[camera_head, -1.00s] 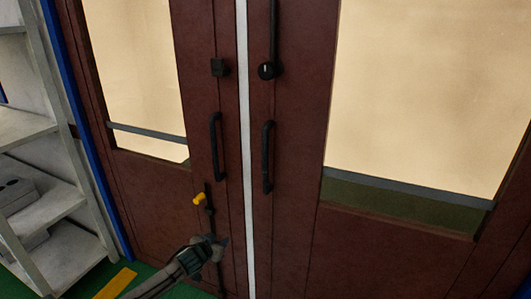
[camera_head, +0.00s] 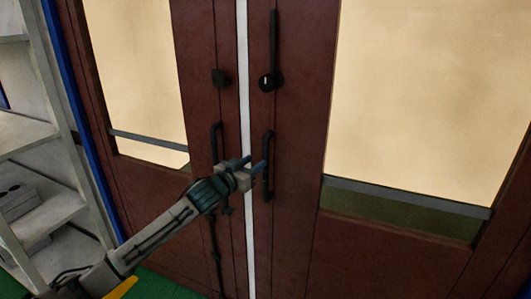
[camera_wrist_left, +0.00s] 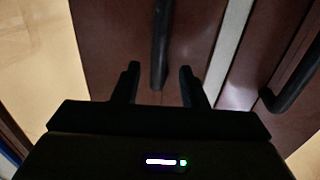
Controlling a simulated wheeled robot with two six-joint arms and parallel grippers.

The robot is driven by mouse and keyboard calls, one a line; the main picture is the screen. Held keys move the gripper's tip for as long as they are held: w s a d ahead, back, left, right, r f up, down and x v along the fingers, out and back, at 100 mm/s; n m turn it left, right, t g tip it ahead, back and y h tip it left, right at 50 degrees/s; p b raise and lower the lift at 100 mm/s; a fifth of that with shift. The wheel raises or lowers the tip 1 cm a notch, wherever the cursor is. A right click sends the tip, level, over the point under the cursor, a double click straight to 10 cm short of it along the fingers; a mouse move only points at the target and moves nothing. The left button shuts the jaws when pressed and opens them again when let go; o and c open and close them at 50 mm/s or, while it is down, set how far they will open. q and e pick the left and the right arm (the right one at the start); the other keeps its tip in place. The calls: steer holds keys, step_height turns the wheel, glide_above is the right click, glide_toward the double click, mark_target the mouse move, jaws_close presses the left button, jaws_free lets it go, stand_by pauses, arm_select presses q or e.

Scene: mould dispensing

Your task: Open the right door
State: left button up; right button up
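The right door (camera_head: 300,150) is dark red-brown with a large glazed pane and looks closed against the pale centre strip. Its black vertical handle (camera_head: 268,187) is just right of the strip. My left gripper (camera_head: 258,162) is open, its fingertips just left of this handle and over the strip. In the left wrist view, a black handle (camera_wrist_left: 160,45) lies ahead between the open, empty fingers (camera_wrist_left: 158,78). I cannot tell from that view which door's handle it is. No contact is visible. My right gripper is out of view.
The left door (camera_head: 160,205) also looks closed; my arm partly covers its handle (camera_head: 215,143). A black lock with a long bar (camera_head: 268,82) sits above the right handle. Grey shelves (camera_head: 50,215) stand at the far left, beside a blue post (camera_head: 88,150).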

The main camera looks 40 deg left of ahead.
mark_target(264, 156)
arm_select(q)
steer(key=w+p, duration=0.1)
steer(key=w, duration=0.6)
steer(key=shift+p, duration=0.35)
jaws_close()
